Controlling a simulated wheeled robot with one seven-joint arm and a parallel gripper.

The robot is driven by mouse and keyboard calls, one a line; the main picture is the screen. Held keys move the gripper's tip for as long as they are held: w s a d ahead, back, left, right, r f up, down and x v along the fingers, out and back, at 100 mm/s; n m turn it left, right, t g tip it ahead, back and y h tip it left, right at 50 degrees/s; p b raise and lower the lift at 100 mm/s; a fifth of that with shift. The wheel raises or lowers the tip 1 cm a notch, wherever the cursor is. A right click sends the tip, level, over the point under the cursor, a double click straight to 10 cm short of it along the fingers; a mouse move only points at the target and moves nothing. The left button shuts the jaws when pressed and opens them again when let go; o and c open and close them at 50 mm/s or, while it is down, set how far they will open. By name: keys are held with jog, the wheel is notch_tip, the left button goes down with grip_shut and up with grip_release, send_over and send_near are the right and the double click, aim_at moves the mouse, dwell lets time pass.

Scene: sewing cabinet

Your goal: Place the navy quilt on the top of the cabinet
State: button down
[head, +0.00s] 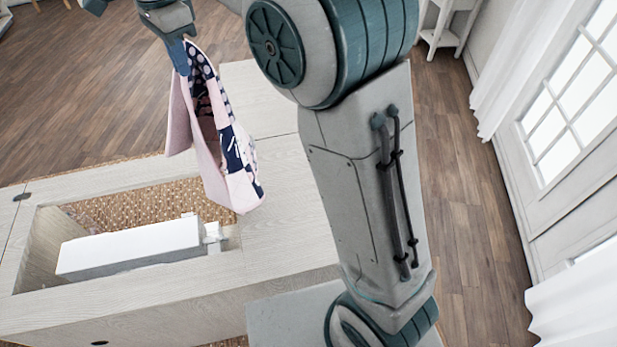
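The navy quilt (235,160), patchwork in navy, pink and white, hangs in folds from my gripper (183,62). My gripper is at the upper left of the head view, with its fingers at the quilt's top end; it appears shut on it. The quilt's lower end hangs over the cabinet, near the right edge of its opening; whether it touches the surface I cannot tell. The cabinet top (285,215) is pale wood with a rectangular cut-out at the left. Part of the top is hidden behind my arm.
A white sewing machine (130,248) lies in the cabinet's opening. Bare top shows right of the opening and behind the quilt. A small white shelf (446,25) stands at the back. White curtains (575,305) and a glazed door (570,110) are at the right. Wooden floor surrounds the cabinet.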

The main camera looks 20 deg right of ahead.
jog(key=d+f, duration=2.2)
jog(key=d, duration=0.2)
jog(key=d+f, duration=2.1)
jog(key=d, duration=0.4)
jog(key=shift+f, duration=0.4)
jog(key=shift+a, duration=0.1)
jog(key=c, duration=1.2)
grip_release()
jog(key=d+r+p, duration=0.3)
jog(key=d+r, duration=0.1)
jog(key=r, duration=0.6)
jog(key=shift+d+p, duration=0.15)
jog(key=shift+p, duration=0.15)
